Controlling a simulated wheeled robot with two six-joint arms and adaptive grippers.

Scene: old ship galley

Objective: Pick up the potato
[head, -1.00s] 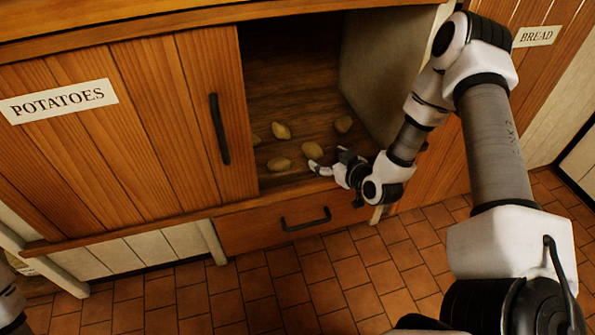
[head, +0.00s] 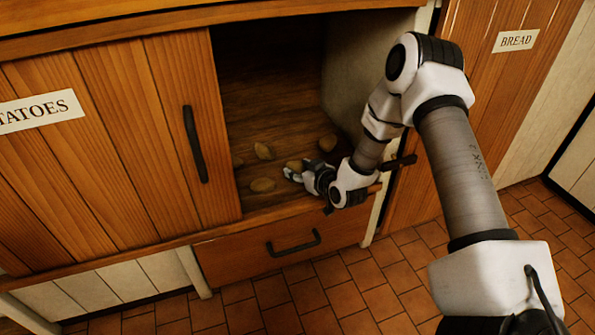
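Several potatoes lie on the wooden floor of the open cupboard: one at the back left (head: 263,150), one at the back right (head: 327,143), one at the front left (head: 262,185), and one in the middle (head: 294,165). Another potato (head: 238,162) is partly hidden by the door edge. My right gripper (head: 298,171) reaches in over the cupboard's front edge. Its fingers look parted and are right at the middle potato, covering its near side. I cannot tell whether they touch it. My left gripper is out of view.
The cupboard door (head: 120,140) with the potatoes label (head: 40,111) stands to the left of the opening. The pale side wall (head: 350,90) bounds it on the right. A drawer (head: 230,252) lies below. A bread door (head: 480,110) is farther right.

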